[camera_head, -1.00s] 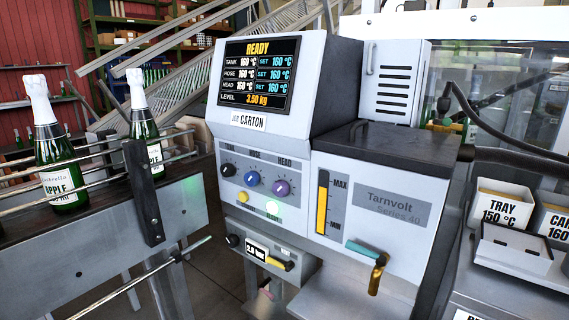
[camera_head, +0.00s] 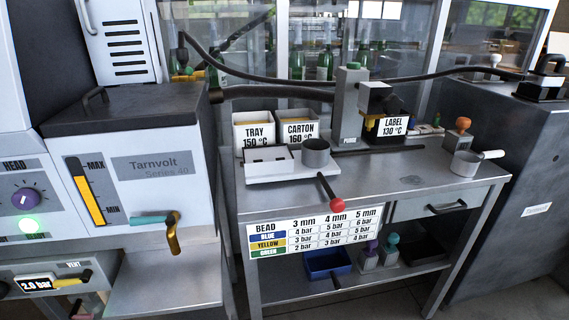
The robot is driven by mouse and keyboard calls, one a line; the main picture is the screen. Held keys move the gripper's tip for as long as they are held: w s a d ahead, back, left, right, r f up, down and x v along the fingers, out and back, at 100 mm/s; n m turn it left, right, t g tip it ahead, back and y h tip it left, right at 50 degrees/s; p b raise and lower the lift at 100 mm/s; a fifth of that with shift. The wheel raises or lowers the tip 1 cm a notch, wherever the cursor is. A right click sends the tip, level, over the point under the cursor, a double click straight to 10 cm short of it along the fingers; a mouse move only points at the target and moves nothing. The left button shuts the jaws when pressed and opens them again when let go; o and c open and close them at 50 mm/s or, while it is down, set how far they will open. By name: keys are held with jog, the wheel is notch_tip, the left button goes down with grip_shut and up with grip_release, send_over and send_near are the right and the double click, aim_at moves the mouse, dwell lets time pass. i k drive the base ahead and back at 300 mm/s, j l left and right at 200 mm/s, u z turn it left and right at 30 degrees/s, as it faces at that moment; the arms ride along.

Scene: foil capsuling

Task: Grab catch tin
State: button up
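No label marks a catch tin, so I cannot tell which vessel it is. A grey round cup (camera_head: 316,152) stands on the right end of a white scale-like plate on the steel bench. A dark rod with a red end (camera_head: 335,208) reaches from near it over the bench's front edge; I cannot tell whether they join. A small metal pot (camera_head: 465,163) with a white handle sits at the bench's right end. A blue open tray (camera_head: 327,263) with a dark handle lies on the lower shelf. My gripper is not in view.
The melter (camera_head: 135,165) with a brass drain valve (camera_head: 172,235) stands left, above an empty steel ledge (camera_head: 165,285). Hoses cross behind. The bench's middle right (camera_head: 405,175) is clear.

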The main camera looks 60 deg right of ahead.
aim_at(315, 152)
jog(key=i+j+z, duration=0.2)
jog(key=z, duration=0.2)
jog(key=i+j+z, duration=0.15)
jog(key=j+z, duration=0.2)
jog(key=i+j+z, duration=0.1)
jog(key=j+z, duration=0.3)
jog(key=i+l+z, duration=0.15)
jog(key=l+z, duration=0.3)
jog(key=k+j+u, duration=0.15)
jog(key=j+u, duration=0.15)
jog(key=u, duration=0.2)
